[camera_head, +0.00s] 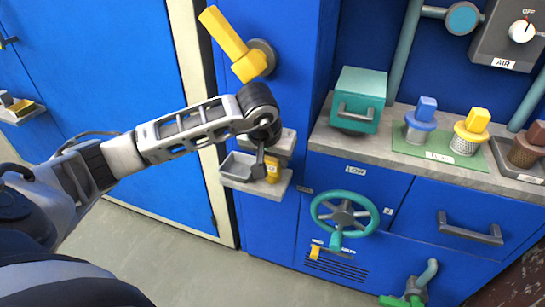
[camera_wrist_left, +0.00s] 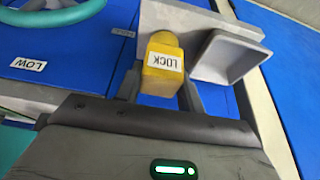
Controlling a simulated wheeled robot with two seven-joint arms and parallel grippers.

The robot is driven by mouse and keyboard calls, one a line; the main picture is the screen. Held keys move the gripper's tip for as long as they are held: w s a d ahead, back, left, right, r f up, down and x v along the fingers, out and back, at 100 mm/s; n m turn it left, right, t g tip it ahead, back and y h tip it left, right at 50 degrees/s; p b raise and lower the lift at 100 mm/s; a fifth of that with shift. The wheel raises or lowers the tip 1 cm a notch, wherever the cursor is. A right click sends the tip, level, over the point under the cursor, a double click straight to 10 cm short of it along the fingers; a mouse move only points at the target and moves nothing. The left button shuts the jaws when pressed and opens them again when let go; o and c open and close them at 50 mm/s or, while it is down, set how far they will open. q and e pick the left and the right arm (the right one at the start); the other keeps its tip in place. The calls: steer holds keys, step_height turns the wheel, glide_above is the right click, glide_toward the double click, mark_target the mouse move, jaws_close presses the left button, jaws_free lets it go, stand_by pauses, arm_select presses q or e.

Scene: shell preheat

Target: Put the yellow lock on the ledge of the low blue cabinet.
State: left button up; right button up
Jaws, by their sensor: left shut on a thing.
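The yellow lock (camera_head: 272,169) is between the fingers of my left gripper (camera_head: 265,171), at the small grey ledge (camera_head: 255,186) on the tall blue cabinet. In the left wrist view the lock (camera_wrist_left: 162,62) shows its LOCK label, with a dark finger of my left gripper (camera_wrist_left: 160,85) on either side. I cannot tell whether the lock still touches that ledge. The low blue cabinet (camera_head: 400,210) stands to the right, with a LOW label and a teal handwheel (camera_head: 344,213). A small dark ledge (camera_head: 340,251) is below the wheel, partly hidden by its teal handle.
A grey tray (camera_head: 240,168) sits beside the lock, close to my fingers. A yellow lever (camera_head: 228,38) sticks out above my wrist. A teal box (camera_head: 358,98) and several capped cylinders stand on the counter. The floor in front is clear.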

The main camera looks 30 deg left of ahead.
arm_select(q)
steer(key=shift+f, duration=0.2)
steer(key=o, duration=1)
steer(key=shift+r, duration=0.1)
